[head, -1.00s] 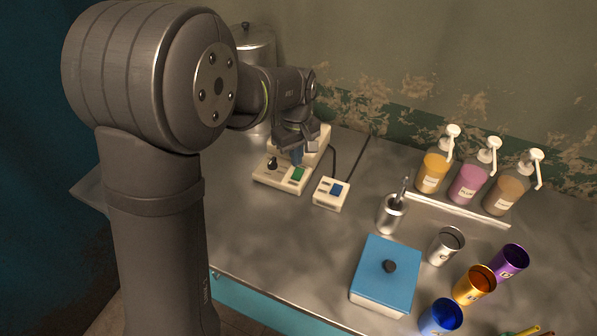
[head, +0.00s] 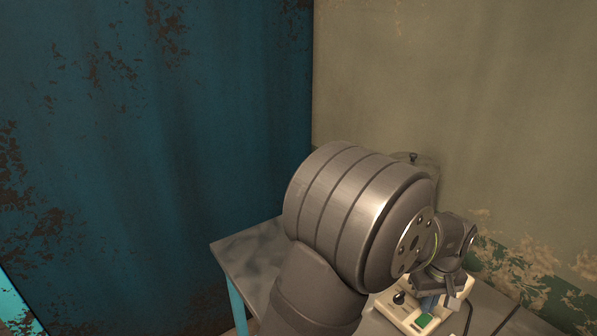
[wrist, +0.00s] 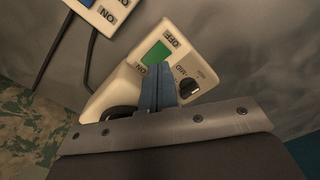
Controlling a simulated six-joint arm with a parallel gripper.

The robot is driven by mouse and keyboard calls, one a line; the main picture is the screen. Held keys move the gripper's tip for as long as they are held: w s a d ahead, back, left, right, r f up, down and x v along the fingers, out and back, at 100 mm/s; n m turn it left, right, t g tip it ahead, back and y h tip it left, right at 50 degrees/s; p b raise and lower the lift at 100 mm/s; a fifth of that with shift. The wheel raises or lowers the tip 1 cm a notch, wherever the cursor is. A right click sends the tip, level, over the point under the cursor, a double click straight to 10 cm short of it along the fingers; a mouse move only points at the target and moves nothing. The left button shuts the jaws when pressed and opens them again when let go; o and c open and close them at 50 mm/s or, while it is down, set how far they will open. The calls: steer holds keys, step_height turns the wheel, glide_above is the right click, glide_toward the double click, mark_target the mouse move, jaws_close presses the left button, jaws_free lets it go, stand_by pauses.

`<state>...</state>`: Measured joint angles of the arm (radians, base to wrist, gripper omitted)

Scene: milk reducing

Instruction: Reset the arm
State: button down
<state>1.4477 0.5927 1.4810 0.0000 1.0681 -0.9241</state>
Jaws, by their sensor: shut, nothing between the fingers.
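My gripper (wrist: 158,82) is shut and empty in the wrist view, its blue-grey fingers together. The fingertips are over the cream control base (wrist: 130,87), close to its green button (wrist: 156,53); I cannot tell if they touch it. The base has a black knob (wrist: 188,87) and ON, MID and OFF labels. In the head view my gripper (head: 429,303) is low at the right, partly hidden by my arm, just above the cream base (head: 392,308) and its green button (head: 424,320).
A metal canister (head: 424,165) stands behind my arm against the wall. A white box with a blue button (wrist: 88,3) and a dark cable lies beside the base. The grey table's left part (head: 245,257) is bare. A blue wall (head: 160,130) rises at left.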

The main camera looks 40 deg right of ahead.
step_height(320, 180, down, 4)
steer(key=shift+r, duration=4.8)
step_height(320, 180, up, 7)
steer(key=n+g+h, duration=0.2)
steer(key=n, duration=0.4)
glide_above(422, 321)
steer(key=w+a, duration=0.3)
steer(key=w, duration=0.1)
steer(key=shift+s+d, duration=0.1)
steer(key=shift+s, duration=0.05)
